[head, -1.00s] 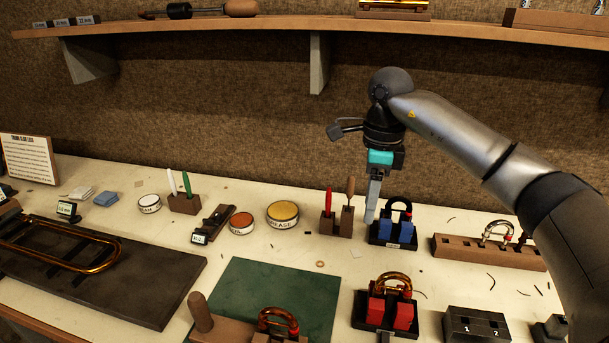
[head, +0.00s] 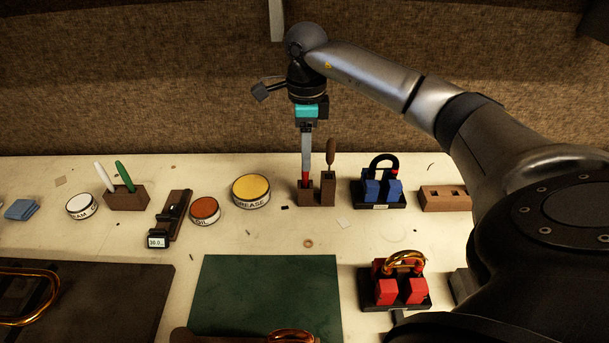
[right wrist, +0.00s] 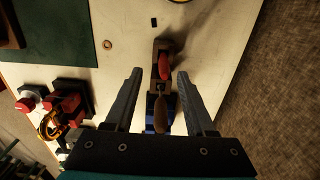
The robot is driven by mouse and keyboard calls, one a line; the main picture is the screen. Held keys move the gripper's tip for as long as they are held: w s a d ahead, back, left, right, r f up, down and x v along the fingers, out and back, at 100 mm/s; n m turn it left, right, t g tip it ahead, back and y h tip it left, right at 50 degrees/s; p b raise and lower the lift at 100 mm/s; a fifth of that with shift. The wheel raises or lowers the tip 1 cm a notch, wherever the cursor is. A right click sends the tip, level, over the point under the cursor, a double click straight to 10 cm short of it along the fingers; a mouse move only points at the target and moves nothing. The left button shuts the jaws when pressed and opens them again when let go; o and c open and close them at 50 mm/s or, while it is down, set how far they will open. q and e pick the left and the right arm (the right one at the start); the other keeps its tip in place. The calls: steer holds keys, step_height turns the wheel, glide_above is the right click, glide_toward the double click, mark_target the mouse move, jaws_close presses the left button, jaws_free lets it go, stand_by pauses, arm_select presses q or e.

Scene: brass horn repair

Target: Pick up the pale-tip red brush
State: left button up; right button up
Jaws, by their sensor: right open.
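The red brush (head: 305,181) stands upright in the left part of a wooden holder (head: 306,197); its tip is hidden. A brown-handled tool (head: 331,152) stands in the right part. My right gripper (head: 306,170) points down at the red brush, its fingers overlapping the brush's upper part in the head view. In the right wrist view my gripper (right wrist: 159,74) is open, with the red handle (right wrist: 163,66) and the brown handle (right wrist: 160,108) showing between its two fingers. I see no contact. My left gripper is not in view.
A blue padlock-shaped fixture (head: 382,188) stands right of the holder, and a grease tin (head: 251,190) stands left. A holder with white and green brushes (head: 127,198) is farther left. A green mat (head: 265,295) lies in front.

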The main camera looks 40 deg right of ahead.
mark_target(305, 176)
steer(key=shift+w+d+f, duration=0.1)
steer(key=shift+w+f, duration=0.05)
steer(key=shift+f, duration=1.25)
steer(key=shift+w+d+f, duration=0.1)
steer(key=shift+f, duration=1.25)
steer(key=shift+c, duration=0.3)
jaws_close()
